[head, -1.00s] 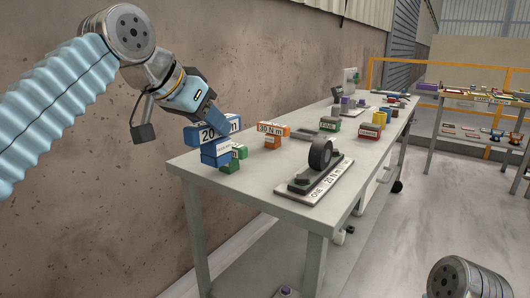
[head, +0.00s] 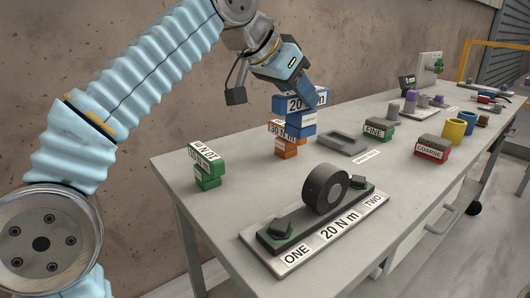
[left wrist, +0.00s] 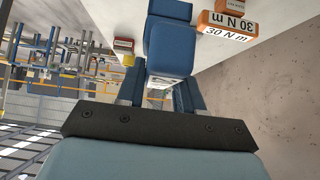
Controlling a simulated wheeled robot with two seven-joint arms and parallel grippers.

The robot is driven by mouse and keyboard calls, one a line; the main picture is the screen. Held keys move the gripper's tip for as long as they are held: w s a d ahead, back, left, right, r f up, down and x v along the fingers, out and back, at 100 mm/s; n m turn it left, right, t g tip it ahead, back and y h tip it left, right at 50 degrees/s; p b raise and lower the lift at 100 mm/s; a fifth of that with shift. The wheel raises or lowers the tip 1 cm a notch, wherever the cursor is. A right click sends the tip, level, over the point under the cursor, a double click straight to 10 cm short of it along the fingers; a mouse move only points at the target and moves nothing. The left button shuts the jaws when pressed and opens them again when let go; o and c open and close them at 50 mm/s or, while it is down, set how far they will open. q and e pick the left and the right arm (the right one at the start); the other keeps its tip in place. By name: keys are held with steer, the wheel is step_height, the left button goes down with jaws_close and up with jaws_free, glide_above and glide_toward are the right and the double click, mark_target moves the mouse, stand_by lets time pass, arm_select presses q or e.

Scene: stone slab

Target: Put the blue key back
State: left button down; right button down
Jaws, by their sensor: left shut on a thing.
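The blue key (head: 296,121), a two-part block with a "20 N m" label, is in my left gripper (head: 308,94), above the bench in the head view. It looms in front of the orange key (head: 291,146), partly covering it, and left of the grey recessed tray (head: 364,150). Its clearance from the bench is hard to tell. In the left wrist view the blue key (left wrist: 170,48) sits between the fingers, with the orange "30 N m" key (left wrist: 228,24) to its right. The green "10 N m" key (head: 207,166) stands farther left. My right gripper is out of view.
A fixture (head: 318,232) with a black wheel and a "ONE 20 N m TWO" plate lies at the front. Bare bench lies between the green key and fixture.

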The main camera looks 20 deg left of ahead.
arm_select(q)
steer(key=w+a+f+b, duration=0.1)
steer(key=a+f, duration=0.3)
steer(key=w+a+f+b, duration=0.1)
steer(key=w+a+f, duration=0.1)
steer(key=a+f, duration=0.2)
steer(key=w+a+f+b, duration=0.1)
steer(key=a+f, duration=0.3)
steer(key=shift+w+a+f, duration=0.1)
steer(key=shift+w+a, duration=0.25)
steer(key=shift+f, duration=0.2)
steer(key=shift+f+b, duration=0.2)
steer(key=shift+b, duration=0.1)
steer(key=c, duration=0.7)
jaws_free()
